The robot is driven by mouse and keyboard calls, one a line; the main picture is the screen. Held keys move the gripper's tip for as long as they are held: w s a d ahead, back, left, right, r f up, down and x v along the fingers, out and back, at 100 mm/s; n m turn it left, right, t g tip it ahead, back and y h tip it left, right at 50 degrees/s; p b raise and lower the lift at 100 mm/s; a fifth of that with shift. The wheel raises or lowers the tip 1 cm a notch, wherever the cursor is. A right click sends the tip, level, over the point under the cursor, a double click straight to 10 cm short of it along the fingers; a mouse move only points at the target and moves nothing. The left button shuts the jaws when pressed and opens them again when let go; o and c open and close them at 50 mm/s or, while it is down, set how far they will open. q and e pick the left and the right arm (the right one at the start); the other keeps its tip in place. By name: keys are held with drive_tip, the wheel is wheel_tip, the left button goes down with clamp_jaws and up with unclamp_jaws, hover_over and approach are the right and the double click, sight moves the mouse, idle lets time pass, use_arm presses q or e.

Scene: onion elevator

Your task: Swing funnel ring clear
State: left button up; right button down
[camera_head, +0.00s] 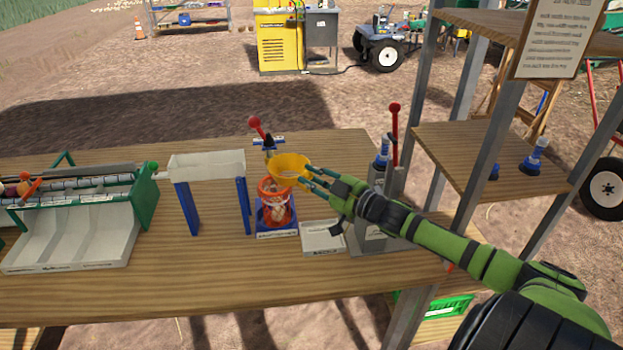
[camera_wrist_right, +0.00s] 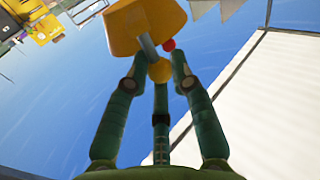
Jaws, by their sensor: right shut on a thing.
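The yellow funnel ring (camera_head: 288,166) is above and slightly right of an orange-red net bag (camera_head: 275,203) on a blue stand, partly over its mouth. My right gripper (camera_head: 312,181) reaches in from the right, at the funnel's right side. In the right wrist view the yellow funnel (camera_wrist_right: 146,26) is at the top, with a grey rod leading to a round yellow knob (camera_wrist_right: 159,71). My right gripper's fingers (camera_wrist_right: 158,78) close around this knob. The funnel's inside is only partly visible. My left gripper is not in view.
A red-knobbed lever (camera_head: 255,123) stands just behind the funnel. A grey chute on blue legs (camera_head: 243,205) is to the left, beside a green-framed roller sorter (camera_head: 147,200). A white box (camera_head: 322,238) and another red lever (camera_head: 394,120) are on the right. The front tabletop is clear.

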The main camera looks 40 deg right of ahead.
drive_tip(key=shift+r, duration=0.4)
drive_tip(key=c, duration=1.1)
unclamp_jaws()
drive_tip(key=shift+o, duration=0.2)
drive_tip(key=shift+f, duration=0.1)
drive_tip(key=shift+a, duration=0.1)
wheel_tip(320, 180, up, 10)
